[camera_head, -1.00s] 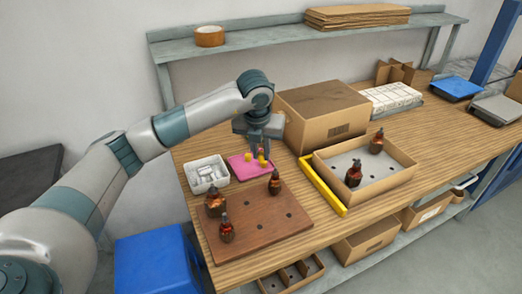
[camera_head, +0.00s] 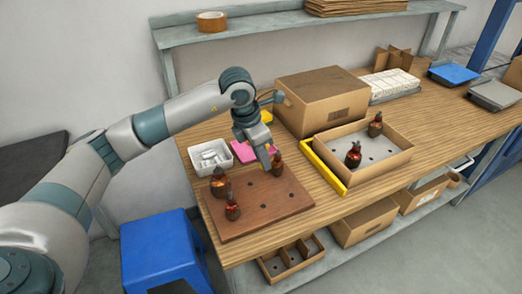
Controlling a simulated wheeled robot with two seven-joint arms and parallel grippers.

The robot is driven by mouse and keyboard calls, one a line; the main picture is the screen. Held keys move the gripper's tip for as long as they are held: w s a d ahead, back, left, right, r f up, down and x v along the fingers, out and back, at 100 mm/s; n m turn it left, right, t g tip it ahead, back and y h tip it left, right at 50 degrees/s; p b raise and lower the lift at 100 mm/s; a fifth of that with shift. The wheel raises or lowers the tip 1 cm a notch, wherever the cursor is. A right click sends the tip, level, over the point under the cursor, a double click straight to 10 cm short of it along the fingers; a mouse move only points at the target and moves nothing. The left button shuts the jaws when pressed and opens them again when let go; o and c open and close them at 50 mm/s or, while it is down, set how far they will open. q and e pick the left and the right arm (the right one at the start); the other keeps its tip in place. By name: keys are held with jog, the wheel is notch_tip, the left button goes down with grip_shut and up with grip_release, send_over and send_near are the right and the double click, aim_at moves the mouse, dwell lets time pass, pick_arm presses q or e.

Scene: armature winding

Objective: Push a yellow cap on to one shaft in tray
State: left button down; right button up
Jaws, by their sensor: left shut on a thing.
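My left gripper (camera_head: 265,160) is over the back of the brown tray (camera_head: 262,203), pointing down and close to an armature (camera_head: 278,165). It is shut on a small yellow cap, mostly hidden by the fingers. Two more armatures, one at the left (camera_head: 219,183) and one at the front left (camera_head: 232,208), stand upright in the tray, with reddish tops. I cannot tell whether the cap touches the nearest shaft. A pink mat (camera_head: 238,154) lies behind the tray, partly hidden by my gripper. My right gripper is out of view.
A white bin (camera_head: 211,156) stands left of the mat. A carton tray (camera_head: 395,160) with two armatures (camera_head: 354,154) (camera_head: 375,125) stands at the right, a yellow bar (camera_head: 322,167) along its side. A closed cardboard box (camera_head: 318,100) is behind. The tray's right part is free.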

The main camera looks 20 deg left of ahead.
pick_arm(q)
jog(key=s+d+m+g+y, duration=0.1)
jog(key=s+d+m+g, duration=0.1)
jog(key=s+m, duration=0.6)
jog(key=s+d+m+g, duration=0.2)
jog(key=s+m, duration=0.5)
jog(key=m, duration=1.3)
jog(key=shift+s+d+r+g+y, duration=0.25)
jog(key=shift+s+g+y, duration=0.15)
jog(key=shift+g, duration=0.4)
jog(key=shift+w, duration=0.1)
